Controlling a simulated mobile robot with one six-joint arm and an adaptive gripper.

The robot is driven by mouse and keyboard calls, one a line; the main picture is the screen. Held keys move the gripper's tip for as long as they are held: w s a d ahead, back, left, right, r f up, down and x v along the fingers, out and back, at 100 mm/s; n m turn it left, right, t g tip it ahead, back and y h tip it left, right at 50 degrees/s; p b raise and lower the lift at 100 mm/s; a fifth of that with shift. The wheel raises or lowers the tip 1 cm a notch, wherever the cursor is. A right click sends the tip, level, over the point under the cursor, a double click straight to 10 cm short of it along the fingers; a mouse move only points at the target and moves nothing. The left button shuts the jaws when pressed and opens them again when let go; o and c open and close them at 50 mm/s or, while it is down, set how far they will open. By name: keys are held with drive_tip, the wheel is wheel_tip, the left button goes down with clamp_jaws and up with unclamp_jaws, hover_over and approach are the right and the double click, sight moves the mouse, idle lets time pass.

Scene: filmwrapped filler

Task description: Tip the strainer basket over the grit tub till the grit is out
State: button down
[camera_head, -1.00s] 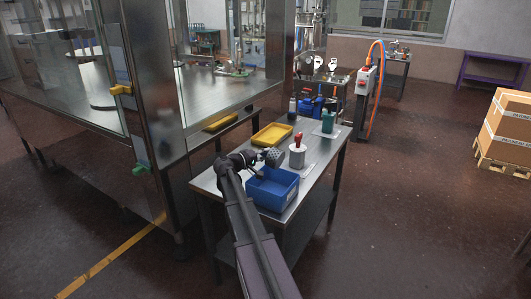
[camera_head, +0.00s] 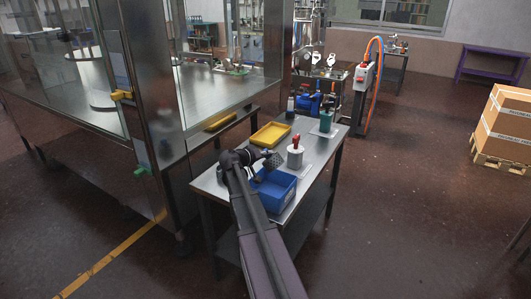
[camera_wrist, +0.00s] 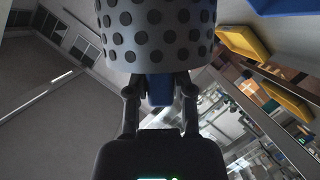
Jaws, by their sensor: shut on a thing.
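The strainer basket (camera_head: 273,161) is a dark grey cylinder with rows of round holes. My gripper (camera_wrist: 160,88) is shut on its blue grip, and the basket wall (camera_wrist: 160,30) fills the top middle of the wrist view. In the head view the basket is tilted, above the blue grit tub (camera_head: 281,203), near the tub's back edge. The tub stands on the near end of the steel table. The basket's mouth and any grit in the basket or tub are too small or hidden to tell.
On the steel table (camera_head: 318,170), a white pot with a red knob (camera_head: 295,155) stands just right of the basket. A steel-framed glass enclosure (camera_head: 150,110) stands close on the left.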

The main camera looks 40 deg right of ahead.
drive_tip(key=shift+s+r+m+y+p, duration=0.2)
drive_tip(key=shift+r+m+y+p, duration=0.15)
drive_tip(key=shift+m+p, duration=0.15)
drive_tip(key=shift+s+d+r+m+t+y+p, duration=0.15)
drive_tip(key=shift+s+m+t+p, duration=0.1)
drive_tip(key=shift+m+t, duration=0.25)
drive_tip(key=shift+s+d+f+m+t+y+p, duration=0.1)
drive_tip(key=shift+s+m+t+p, duration=0.15)
drive_tip(key=shift+m+t, duration=0.25)
drive_tip(key=m, duration=0.1)
drive_tip(key=m+t+y, duration=0.1)
drive_tip(key=shift+s+d+r+m, duration=0.1)
drive_tip(key=shift+s+d+m, duration=0.05)
drive_tip(key=shift+s+m, duration=0.25)
drive_tip(key=shift+r+p, duration=0.2)
drive_tip(key=shift+p, duration=0.25)
